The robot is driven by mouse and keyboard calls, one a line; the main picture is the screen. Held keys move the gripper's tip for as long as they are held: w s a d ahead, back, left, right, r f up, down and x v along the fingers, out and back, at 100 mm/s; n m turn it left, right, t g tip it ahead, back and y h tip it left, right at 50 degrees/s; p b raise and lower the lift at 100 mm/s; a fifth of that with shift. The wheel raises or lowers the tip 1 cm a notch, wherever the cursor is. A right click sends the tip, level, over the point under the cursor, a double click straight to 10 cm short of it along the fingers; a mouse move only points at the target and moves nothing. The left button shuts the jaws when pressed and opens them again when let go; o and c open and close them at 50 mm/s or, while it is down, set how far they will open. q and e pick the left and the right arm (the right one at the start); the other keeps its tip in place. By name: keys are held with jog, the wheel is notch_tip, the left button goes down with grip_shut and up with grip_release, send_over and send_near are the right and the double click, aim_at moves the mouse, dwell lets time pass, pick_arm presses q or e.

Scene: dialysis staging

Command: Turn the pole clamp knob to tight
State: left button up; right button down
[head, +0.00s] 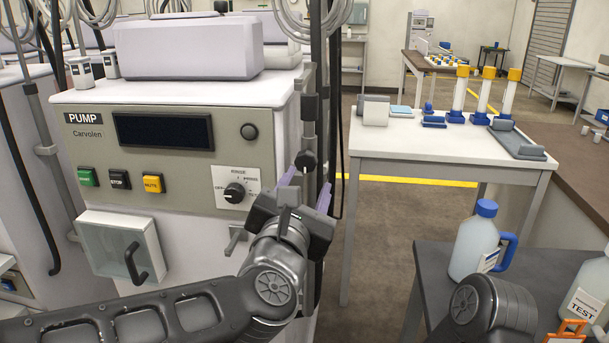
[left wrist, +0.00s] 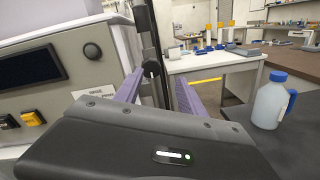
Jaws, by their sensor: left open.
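The pole clamp knob (head: 305,161) is small, round and black, on the dark pole at the right side of the pump machine. It also shows in the left wrist view (left wrist: 152,68), where a pale mark crosses its face. My left gripper (head: 308,184) is open and empty, its two purple fingers pointing at the knob. In the left wrist view the knob appears in the gap between the fingers (left wrist: 158,86), nearer the left one. I see no contact, and the exact distance is hard to tell. My right gripper is out of view; only part of that arm shows at lower right.
The pump cabinet (head: 160,180) stands close on the left, with a selector dial (head: 235,192) and a T-shaped handle (head: 236,238). A white table (head: 400,140) stands behind to the right. A blue-capped jug (head: 475,240) stands on the dark table (head: 440,262).

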aim_at(305, 164)
pick_arm(q)
jog(key=n, duration=0.1)
jog(key=a+n, duration=0.1)
jog(key=n, duration=0.1)
jog(key=n+y, duration=0.1)
jog(key=n, duration=0.1)
jog(key=shift+w+a+f, duration=0.1)
jog(key=shift+w+a, duration=0.1)
jog(key=shift+w, duration=0.15)
jog(key=shift+w, duration=0.1)
jog(key=p+x, duration=0.1)
jog(key=x, duration=0.6)
jog(key=shift+w+d, duration=0.1)
jog(key=shift+w, duration=0.2)
grip_shut()
